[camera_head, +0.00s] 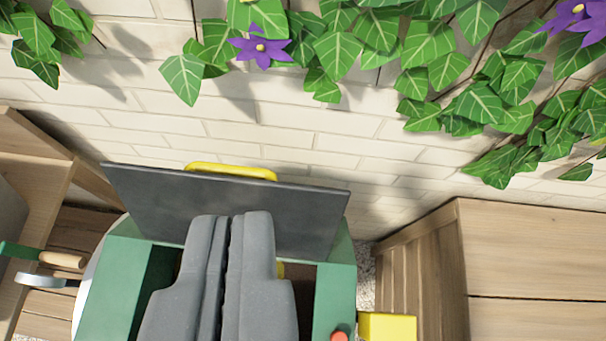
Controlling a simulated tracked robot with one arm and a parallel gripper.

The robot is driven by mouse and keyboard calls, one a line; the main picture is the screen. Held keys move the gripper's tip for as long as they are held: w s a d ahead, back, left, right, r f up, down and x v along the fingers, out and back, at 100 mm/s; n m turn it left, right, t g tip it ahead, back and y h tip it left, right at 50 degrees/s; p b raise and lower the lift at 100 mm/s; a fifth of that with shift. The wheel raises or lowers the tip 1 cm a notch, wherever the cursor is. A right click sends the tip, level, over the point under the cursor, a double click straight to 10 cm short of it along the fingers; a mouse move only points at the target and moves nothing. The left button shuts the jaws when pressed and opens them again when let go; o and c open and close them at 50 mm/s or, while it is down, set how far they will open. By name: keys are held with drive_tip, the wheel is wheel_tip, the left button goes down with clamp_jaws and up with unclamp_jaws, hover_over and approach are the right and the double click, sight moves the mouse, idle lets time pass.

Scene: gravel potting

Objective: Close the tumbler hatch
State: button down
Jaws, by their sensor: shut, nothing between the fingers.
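The tumbler (336,285) is a green box-like machine at the bottom centre, with a dark opening in its top. Its hatch (150,197) is a dark grey panel with a yellow handle (232,171) along its far top edge. The hatch stands raised and tilted at the back of the opening. My gripper (230,222) is shut and empty. It appears in front of the hatch and over the opening, and hides the middle of both. I cannot tell whether the fingertips touch the hatch.
A white brick wall (370,150) with ivy (340,50) and purple flowers stands close behind the hatch. Wooden furniture (535,250) flanks the tumbler on the right. Hand tools (62,260) lie at the left. A yellow block (388,327) and a red knob (339,336) sit at the tumbler's right.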

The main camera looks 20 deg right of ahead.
drive_tip(key=w+d+f+m+g+p, duration=0.1)
drive_tip(key=w+d+f+g+p, duration=0.2)
drive_tip(key=w+f+p, duration=0.45)
drive_tip(key=w+d+f+g+p, duration=0.1)
drive_tip(key=f+p, duration=0.3)
drive_tip(key=f, duration=0.4)
drive_tip(key=w+d+f+m+g+p, duration=0.1)
drive_tip(key=w+f+p, duration=0.3)
drive_tip(key=f, duration=0.5)
drive_tip(key=shift+w+d+f+g, duration=0.25)
drive_tip(key=shift+w+g, duration=0.1)
drive_tip(key=shift+g, duration=0.55)
